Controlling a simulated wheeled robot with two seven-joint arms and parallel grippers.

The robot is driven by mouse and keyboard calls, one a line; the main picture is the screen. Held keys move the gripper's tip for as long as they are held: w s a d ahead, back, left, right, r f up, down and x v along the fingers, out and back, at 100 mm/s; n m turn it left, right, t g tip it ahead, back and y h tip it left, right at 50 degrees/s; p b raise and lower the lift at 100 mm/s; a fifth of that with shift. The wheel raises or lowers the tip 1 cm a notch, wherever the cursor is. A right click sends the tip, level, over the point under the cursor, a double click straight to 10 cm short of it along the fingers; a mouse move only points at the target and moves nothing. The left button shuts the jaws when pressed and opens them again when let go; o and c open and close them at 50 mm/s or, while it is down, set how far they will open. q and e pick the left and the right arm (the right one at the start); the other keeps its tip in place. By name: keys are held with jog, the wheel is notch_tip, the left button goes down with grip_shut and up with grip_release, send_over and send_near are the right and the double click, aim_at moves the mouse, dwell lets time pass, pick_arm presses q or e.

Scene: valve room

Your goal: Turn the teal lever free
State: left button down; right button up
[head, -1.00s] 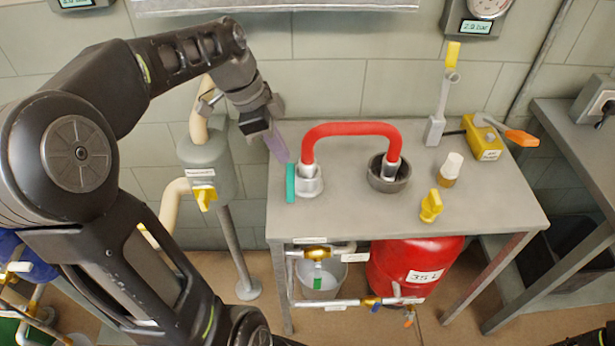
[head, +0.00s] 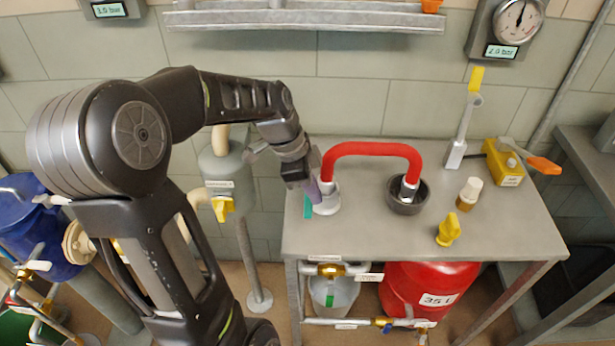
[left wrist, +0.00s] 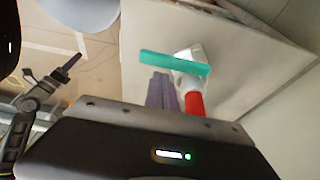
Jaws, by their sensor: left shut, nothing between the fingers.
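The teal lever (head: 308,206) is a flat bar on the grey metal fitting (head: 327,199) at the left end of the table, where the red hose starts. It shows whole in the left wrist view (left wrist: 174,63), lying across the fitting. My left gripper (head: 314,192) is shut with nothing in it. Its purple fingers (left wrist: 161,91) are close beside the lever and partly cover it in the head view; I cannot tell whether they touch. My right gripper (left wrist: 70,62) shows small and dark at the left of the wrist view.
The red hose (head: 372,149) arches from the fitting to a dark cup (head: 408,196). A yellow knob (head: 448,229), a small bottle (head: 469,193) and a yellow box (head: 503,163) stand farther right. A grey canister (head: 222,170) is left of the table (head: 375,235).

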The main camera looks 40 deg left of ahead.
pick_arm(q)
jog(key=shift+x, duration=0.85)
